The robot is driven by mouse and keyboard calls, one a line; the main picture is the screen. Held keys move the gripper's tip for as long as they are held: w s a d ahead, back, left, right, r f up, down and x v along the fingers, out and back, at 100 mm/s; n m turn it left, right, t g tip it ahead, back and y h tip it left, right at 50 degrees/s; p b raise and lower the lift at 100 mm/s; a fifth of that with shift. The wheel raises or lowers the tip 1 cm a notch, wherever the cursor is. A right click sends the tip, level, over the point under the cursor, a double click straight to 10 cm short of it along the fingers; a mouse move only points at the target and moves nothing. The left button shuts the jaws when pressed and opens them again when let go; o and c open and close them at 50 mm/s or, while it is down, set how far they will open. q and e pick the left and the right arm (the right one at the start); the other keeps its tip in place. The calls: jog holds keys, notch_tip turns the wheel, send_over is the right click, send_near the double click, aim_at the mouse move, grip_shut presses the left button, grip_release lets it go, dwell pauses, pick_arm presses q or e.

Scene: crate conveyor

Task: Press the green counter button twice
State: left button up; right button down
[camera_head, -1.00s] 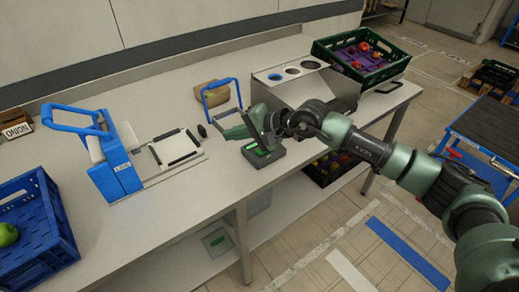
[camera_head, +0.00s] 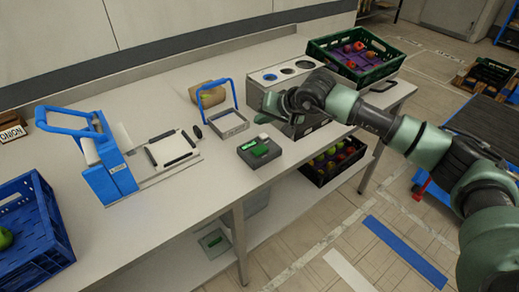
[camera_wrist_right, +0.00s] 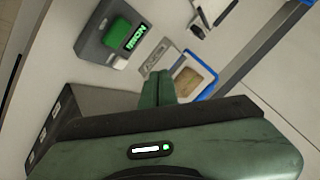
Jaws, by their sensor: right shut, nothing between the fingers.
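The counter (camera_head: 267,160) is a small dark grey box on the worktop, with a green button (camera_head: 260,151), a lit green display (camera_head: 247,145) and a small white knob (camera_head: 263,136). In the right wrist view the green button (camera_wrist_right: 117,32) shows clear and uncovered at the upper left, beside the display (camera_wrist_right: 137,37). My right gripper (camera_head: 262,118) is shut and empty, above the worktop behind the counter and apart from the button. Its closed fingers show in the wrist view (camera_wrist_right: 157,88). My left gripper is not in view.
A blue-handled frame (camera_head: 228,122) stands behind the counter, and a steel unit with round holes (camera_head: 285,73) is at its back right. A blue-and-white slicer-like device (camera_head: 112,178) and a blue crate (camera_head: 45,235) are on the left. The worktop in front of the counter is clear.

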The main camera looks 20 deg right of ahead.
jog(key=b, duration=0.3)
send_over(262, 151)
notch_tip(262, 151, down, 7)
jog(key=shift+f, duration=0.15)
jog(key=shift+w+f+b, duration=0.1)
jog(key=shift+f+b, duration=0.45)
jog(key=shift+b, duration=0.1)
dwell(1.3)
jog(key=shift+f+b, duration=0.35)
jog(key=shift+b, duration=0.3)
jog(key=shift+f+b, duration=0.6)
jog(key=shift+b, duration=0.05)
dwell(0.5)
jog(key=shift+r, duration=0.1)
jog(key=shift+r+p, duration=0.3)
jog(key=shift+r, duration=0.6)
